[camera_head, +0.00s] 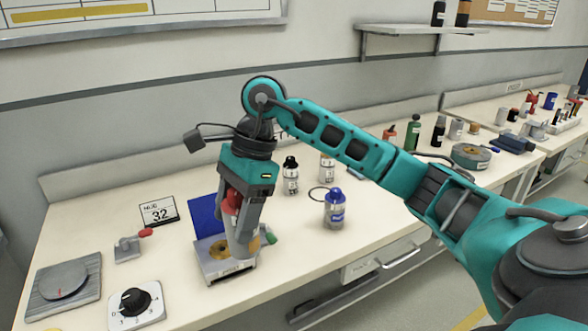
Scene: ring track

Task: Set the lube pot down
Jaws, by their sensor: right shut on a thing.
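My right gripper (238,238) points down over a small metal fixture (232,268) on the workbench. It is shut on a red thing (232,200), which I take to be the lube pot. The fingers hide most of it, so I cannot tell whether its underside touches the fixture. A brass round piece (219,249) shows on the fixture beside the fingers, and a green knob (270,238) shows at its right. My left gripper is not in view.
A blue panel (204,216), a "32" sign (158,211), a red-handled clamp (129,248), a dial box (135,303) and a round plate (64,281) lie left. Bench between bottles and front edge is clear.

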